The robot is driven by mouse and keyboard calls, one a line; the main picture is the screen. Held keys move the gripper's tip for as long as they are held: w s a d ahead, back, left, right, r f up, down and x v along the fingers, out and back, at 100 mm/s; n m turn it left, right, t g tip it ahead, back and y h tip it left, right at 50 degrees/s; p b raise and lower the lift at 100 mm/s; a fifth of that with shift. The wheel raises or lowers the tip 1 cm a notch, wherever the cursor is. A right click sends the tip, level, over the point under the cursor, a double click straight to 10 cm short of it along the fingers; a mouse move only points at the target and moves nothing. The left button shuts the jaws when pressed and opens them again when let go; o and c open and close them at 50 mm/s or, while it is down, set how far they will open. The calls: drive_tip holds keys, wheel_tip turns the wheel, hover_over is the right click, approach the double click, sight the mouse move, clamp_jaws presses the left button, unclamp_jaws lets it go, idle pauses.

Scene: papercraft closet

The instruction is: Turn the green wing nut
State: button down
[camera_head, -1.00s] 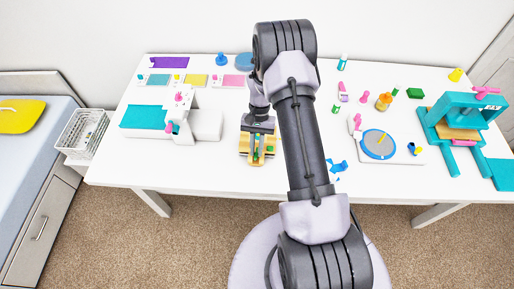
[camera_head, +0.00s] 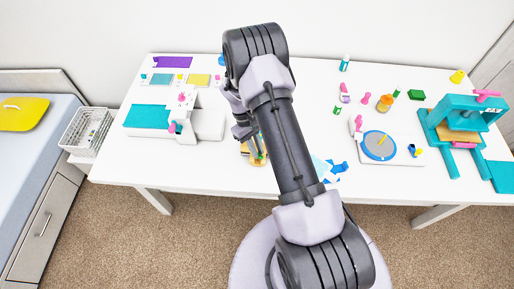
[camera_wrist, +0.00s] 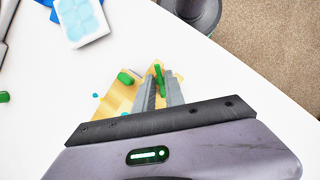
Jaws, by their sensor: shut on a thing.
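A yellow block-like device (camera_wrist: 112,101) sits on the white table, and it also shows in the head view (camera_head: 257,160), mostly hidden by my arm. In the wrist view the upright green wing nut (camera_wrist: 158,73) stands between the two grey fingers of my gripper (camera_wrist: 159,88), which is shut on it. A second green piece (camera_wrist: 125,77) sits on the device, left of the fingers. In the head view the gripper is largely hidden behind my arm.
A blue and white item (camera_wrist: 80,20) lies near the device. To its left in the head view stands a white machine with a teal plate (camera_head: 148,116). A round blue-rimmed turntable (camera_head: 379,146) and a teal press (camera_head: 460,125) are to the right. The table's front edge is close.

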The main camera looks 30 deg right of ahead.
drive_tip(key=shift+n+h, duration=0.4)
drive_tip(key=shift+n, duration=0.7)
drive_tip(key=c, duration=1.6)
unclamp_jaws()
drive_tip(key=shift+o, duration=0.2)
